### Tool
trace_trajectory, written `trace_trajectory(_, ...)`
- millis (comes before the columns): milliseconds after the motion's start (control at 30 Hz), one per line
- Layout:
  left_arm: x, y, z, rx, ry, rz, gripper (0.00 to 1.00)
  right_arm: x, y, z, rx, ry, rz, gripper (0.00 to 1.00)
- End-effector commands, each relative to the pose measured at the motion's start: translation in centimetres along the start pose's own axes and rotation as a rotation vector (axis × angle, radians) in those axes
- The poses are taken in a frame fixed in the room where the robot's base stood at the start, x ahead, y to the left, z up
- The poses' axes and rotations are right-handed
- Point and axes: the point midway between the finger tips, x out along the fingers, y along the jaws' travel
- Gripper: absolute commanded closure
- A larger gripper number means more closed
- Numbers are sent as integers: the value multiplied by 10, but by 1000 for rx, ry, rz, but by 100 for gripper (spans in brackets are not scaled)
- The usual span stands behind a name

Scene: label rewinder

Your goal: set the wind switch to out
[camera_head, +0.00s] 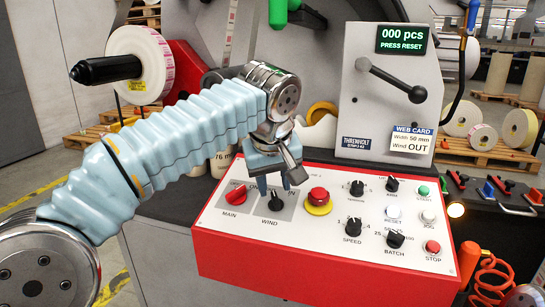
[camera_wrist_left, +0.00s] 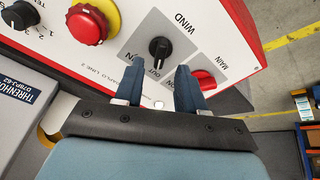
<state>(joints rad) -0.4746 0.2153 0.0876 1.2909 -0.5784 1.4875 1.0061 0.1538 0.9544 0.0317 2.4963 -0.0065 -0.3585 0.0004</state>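The wind switch is a black rotary knob (camera_head: 276,202) on a grey patch of the sloped control panel (camera_head: 330,262), with WIND printed below it. It also shows in the left wrist view (camera_wrist_left: 160,48), in front of the fingertips. My left gripper (camera_head: 276,186) is just above the knob, fingers pointing down at the panel. In the left wrist view its two blue fingers (camera_wrist_left: 160,90) are apart with nothing between them. My right gripper is not in view.
The red MAIN switch (camera_head: 236,195) is left of the knob and a red emergency button (camera_head: 319,197) is right. More knobs and buttons fill the right side. A web card (camera_head: 411,141) reads Wind OUT. The display (camera_head: 403,39) reads 000 pcs, PRESS RESET.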

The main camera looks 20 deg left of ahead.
Motion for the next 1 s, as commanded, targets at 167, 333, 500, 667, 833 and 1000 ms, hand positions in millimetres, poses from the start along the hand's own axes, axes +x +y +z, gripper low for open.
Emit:
trace_trajectory(167,-46,1,0,0,2,4,61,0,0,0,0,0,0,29)
trace_trajectory(333,-78,1,0,0,1,3,61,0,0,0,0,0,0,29)
trace_trajectory(500,-94,0,0,0,1,1,61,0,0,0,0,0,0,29)
trace_trajectory(667,-96,0,0,-1,0,0,61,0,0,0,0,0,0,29)
trace_trajectory(833,-96,0,0,-1,0,0,61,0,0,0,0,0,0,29)
trace_trajectory(1000,-96,0,0,-1,0,0,61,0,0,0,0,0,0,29)
